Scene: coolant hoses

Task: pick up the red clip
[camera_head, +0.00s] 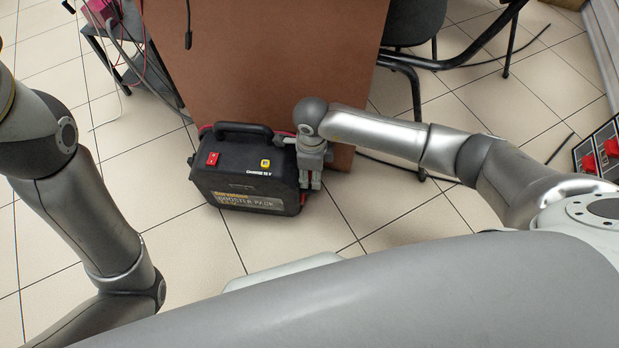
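A black booster pack (245,178) stands on the tiled floor against a brown panel. It has a carry handle, a red switch and a yellow label on top. A small red part (284,134) shows at its upper right edge, beside my gripper; it may be the red clip, but most of it is hidden. My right gripper (310,182) points down at the right end of the pack, very close to it. Its fingers are small here, and I cannot tell whether they hold anything. My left arm is at the left; its gripper is not in view.
The brown panel (265,65) rises directly behind the pack. A dark chair (415,22) and black cables lie behind right. A grey cart (120,45) stands back left. A black unit with red parts (600,152) is at the right edge. Tiled floor is open in front.

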